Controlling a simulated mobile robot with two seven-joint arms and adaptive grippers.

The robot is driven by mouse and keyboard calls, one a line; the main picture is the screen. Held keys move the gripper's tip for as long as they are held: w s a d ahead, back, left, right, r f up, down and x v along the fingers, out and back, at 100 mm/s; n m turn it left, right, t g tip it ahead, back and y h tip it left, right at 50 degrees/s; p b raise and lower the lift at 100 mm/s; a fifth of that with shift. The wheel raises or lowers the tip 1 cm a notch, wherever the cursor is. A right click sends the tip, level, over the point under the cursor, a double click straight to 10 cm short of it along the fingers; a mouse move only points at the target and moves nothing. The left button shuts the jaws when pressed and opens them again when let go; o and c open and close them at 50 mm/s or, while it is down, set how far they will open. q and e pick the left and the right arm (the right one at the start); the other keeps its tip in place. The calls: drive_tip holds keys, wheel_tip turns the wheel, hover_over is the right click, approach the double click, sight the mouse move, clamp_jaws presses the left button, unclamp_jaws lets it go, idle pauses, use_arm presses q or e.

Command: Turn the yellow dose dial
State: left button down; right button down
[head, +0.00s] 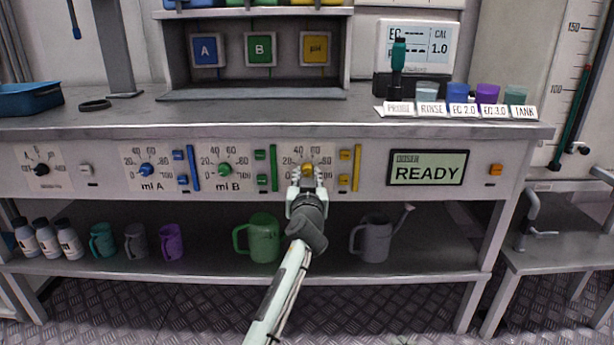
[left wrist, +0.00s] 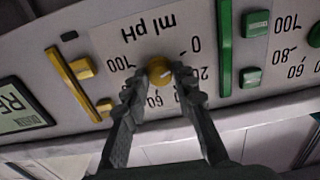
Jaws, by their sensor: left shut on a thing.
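The yellow dose dial (head: 308,170) sits on the front panel, in the middle of a white scale plate (head: 290,157) with numbers around it. In the left wrist view the dial (left wrist: 159,72) is a round yellow knob, and the plate (left wrist: 140,48) reads "ml pH", upside down. My left gripper (head: 307,184) reaches up to the dial from below. In the left wrist view its two fingers (left wrist: 156,84) are shut on the dial, one on each side. The fingers hide part of the dial and its lower numbers. My right gripper is not in view.
Blue dial (head: 147,170) and green dial (head: 225,170) lie to the left, with coloured buttons and bars between. A display (head: 428,168) reads "READY". A green can (head: 262,238) and a grey watering can (head: 374,238) stand on the shelf below.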

use_arm(q)
drive_tip(key=m, duration=0.3)
drive_tip(key=shift+r+m, duration=0.1)
drive_tip(key=shift+m, duration=1.1)
drive_tip(key=m+p, duration=0.2)
drive_tip(key=m, duration=0.4)
drive_tip(key=shift+r, duration=0.1)
drive_tip(key=m+p, duration=0.1)
drive_tip(key=m, duration=0.4)
drive_tip(key=shift+p, duration=0.35)
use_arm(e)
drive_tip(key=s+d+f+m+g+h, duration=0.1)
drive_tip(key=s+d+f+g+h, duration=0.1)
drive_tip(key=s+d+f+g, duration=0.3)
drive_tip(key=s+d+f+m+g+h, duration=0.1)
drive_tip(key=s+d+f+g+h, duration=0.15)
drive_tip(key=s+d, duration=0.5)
use_arm(q)
drive_tip(key=m+p, duration=0.3)
drive_tip(key=m, duration=0.4)
drive_tip(key=shift+m+p, duration=0.3)
drive_tip(key=shift+m, duration=0.1)
drive_tip(key=shift+m+p, duration=0.55)
drive_tip(key=shift+m, duration=0.65)
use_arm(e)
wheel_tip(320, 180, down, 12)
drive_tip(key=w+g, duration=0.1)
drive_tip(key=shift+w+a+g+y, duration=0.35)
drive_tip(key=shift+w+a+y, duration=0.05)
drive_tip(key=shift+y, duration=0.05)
